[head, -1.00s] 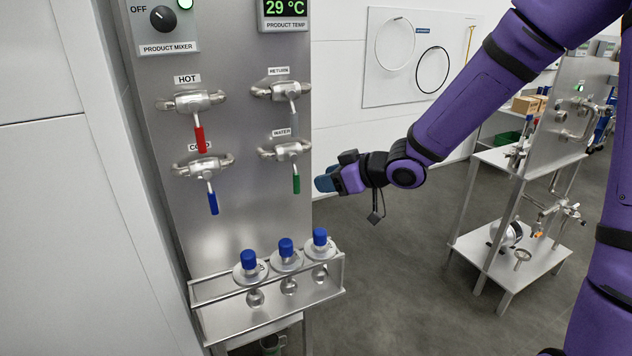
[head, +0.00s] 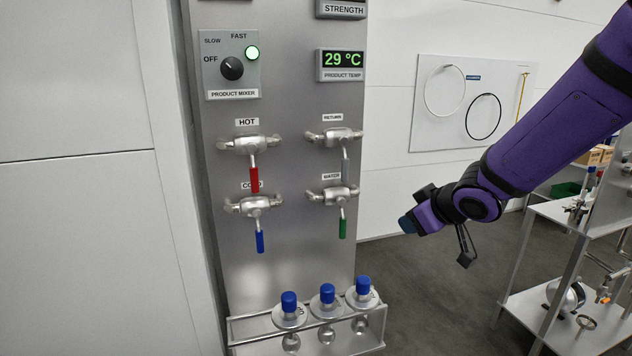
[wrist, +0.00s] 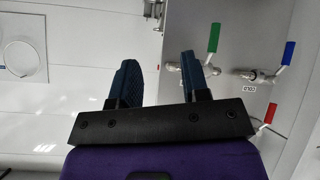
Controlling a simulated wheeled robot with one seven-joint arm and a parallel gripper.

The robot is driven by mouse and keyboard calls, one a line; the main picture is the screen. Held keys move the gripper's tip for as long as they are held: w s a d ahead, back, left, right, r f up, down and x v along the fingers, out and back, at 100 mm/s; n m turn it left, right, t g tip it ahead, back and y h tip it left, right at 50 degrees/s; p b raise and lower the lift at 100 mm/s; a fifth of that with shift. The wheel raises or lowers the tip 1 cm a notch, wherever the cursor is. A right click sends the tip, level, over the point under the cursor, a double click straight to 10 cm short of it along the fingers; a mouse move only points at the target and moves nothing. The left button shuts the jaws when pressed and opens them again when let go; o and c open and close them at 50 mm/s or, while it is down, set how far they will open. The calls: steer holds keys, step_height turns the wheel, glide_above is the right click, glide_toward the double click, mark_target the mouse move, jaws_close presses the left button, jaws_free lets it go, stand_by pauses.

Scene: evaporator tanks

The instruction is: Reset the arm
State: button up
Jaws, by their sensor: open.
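My purple arm reaches in from the right in the head view. My gripper (head: 405,224) is at its end, to the right of the steel valve panel (head: 290,250) and apart from it. In the wrist view the two blue fingers of my gripper (wrist: 156,78) stand apart with nothing between them. Beyond them the green handle (wrist: 213,38), blue handle (wrist: 288,53) and red handle (wrist: 270,113) show at the right. In the head view the red (head: 254,180), blue (head: 260,242) and green (head: 343,228) handles all hang down.
Three blue-capped flasks (head: 327,293) stand in a rack (head: 250,338) low on the panel. The mixer knob (head: 232,68) and a 29 °C display (head: 342,59) are above. A second steel stand (head: 600,330) is at the right. Open floor (head: 430,300) lies between.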

steer(key=s+d+r+m+g+h, duration=0.1)
steer(key=s+d+r+m+h, duration=0.25)
steer(key=s, duration=0.25)
steer(key=s+d+r+m+g+h, duration=0.1)
steer(key=s+d+r+m+h, duration=0.1)
steer(key=s+d+r, duration=0.4)
steer(key=s+a+r+m+g+y, duration=0.1)
steer(key=s+m+g+y, duration=0.1)
steer(key=s, duration=1.4)
steer(key=shift+r, duration=0.25)
steer(key=shift+w, duration=0.1)
